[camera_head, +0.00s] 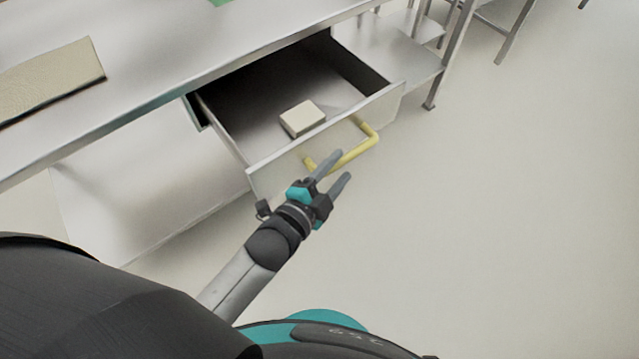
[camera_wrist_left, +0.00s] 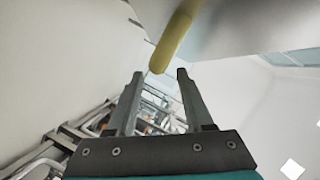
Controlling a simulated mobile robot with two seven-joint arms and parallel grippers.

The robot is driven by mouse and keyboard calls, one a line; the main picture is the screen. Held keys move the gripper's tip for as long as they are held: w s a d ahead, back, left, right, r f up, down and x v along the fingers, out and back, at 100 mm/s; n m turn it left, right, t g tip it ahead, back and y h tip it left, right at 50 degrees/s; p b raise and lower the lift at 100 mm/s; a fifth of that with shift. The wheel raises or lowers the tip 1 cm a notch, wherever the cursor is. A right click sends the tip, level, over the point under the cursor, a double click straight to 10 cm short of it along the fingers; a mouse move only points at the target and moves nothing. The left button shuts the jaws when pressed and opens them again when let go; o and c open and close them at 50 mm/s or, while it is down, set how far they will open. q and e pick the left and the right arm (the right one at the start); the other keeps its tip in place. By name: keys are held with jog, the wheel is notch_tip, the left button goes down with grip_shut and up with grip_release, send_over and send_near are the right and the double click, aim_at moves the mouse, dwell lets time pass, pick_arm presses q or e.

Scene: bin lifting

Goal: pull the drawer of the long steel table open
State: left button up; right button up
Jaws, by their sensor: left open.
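The long steel table (camera_head: 215,62) runs across the upper left of the head view. Its drawer (camera_head: 265,160) stands well out from the table, with its inside showing. A yellow bar handle (camera_head: 370,140) is on the drawer's front. A small pale block (camera_head: 302,118) lies in the drawer. My left gripper (camera_head: 338,167) is open and empty beside the handle's near end, with its fingers pointing up and right. In the left wrist view the handle (camera_wrist_left: 172,45) ends just above and between the open fingertips (camera_wrist_left: 160,73). My right gripper is not in view.
A tan board (camera_head: 50,80) lies on the tabletop at the left. A lower shelf (camera_head: 150,190) shows under the table. A table leg (camera_head: 450,55) stands at the upper right. The pale floor (camera_head: 500,220) to the right of the drawer is clear.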

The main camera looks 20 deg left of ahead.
pick_arm(q)
jog(key=p+v, duration=0.1)
jog(key=v, duration=0.5)
jog(key=shift+s, duration=0.25)
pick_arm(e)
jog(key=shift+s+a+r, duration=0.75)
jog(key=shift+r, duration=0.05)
pick_arm(q)
jog(key=shift+a+r, duration=0.1)
jog(key=s+a+f+n+g+y, duration=0.1)
jog(key=a+f+n+g, duration=0.1)
jog(key=f, duration=0.5)
jog(key=s+a+f+n+g+y, duration=0.1)
jog(key=s+a+f, duration=0.1)
jog(key=f, duration=0.4)
jog(key=s+a+f+n+g+y, duration=0.1)
jog(key=s+a+f+n+g, duration=0.4)
jog(key=s+f, duration=0.5)
jog(key=s+a+f+n+g+y, duration=0.2)
jog(key=s+a+f+n+g, duration=0.2)
jog(key=s+f, duration=0.6)
jog(key=shift+s+a+f+n+g, duration=0.3)
jog(key=shift+a+f+n+g, duration=0.15)
jog(key=shift+f, duration=0.35)
